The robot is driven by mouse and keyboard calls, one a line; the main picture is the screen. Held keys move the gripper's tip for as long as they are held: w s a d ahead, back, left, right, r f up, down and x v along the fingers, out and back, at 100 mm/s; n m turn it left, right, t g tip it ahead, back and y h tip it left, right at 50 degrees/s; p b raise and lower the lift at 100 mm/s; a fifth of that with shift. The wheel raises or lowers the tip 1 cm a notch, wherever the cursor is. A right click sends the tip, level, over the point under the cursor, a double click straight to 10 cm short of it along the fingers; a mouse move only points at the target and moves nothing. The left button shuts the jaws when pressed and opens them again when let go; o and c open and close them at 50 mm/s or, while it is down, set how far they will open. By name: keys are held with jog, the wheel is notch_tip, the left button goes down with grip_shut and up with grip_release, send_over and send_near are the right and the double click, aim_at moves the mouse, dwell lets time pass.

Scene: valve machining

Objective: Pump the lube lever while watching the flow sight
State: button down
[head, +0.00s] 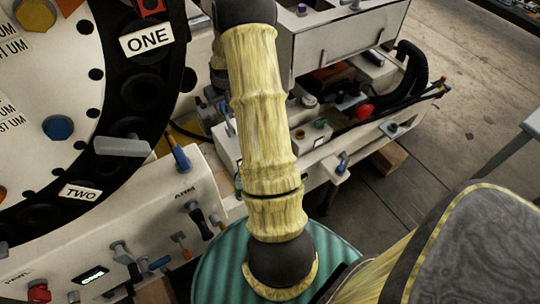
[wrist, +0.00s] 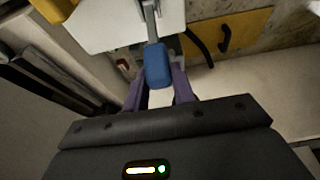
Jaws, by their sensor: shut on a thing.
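In the wrist view my gripper (wrist: 158,90) has its purple fingers closed around the near end of a blue grip (wrist: 157,64). The grip sits on a grey metal stem (wrist: 151,22) that runs up to a white panel; this looks like the lube lever. In the head view my yellow-sleeved arm covers the middle, and my gripper and the held grip are hidden behind it. I cannot make out the flow sight for certain in either view.
In the head view a large dial plate (head: 150,85) with ONE and TWO labels stands at left. A black hose (head: 412,75) curves at right.

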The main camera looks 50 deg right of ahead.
dwell(0.6)
jog(key=s, duration=0.2)
jog(key=s+a, duration=0.1)
jog(key=shift+s+r+p, duration=0.15)
jog(key=shift+s+p, duration=0.15)
jog(key=shift+s, duration=0.05)
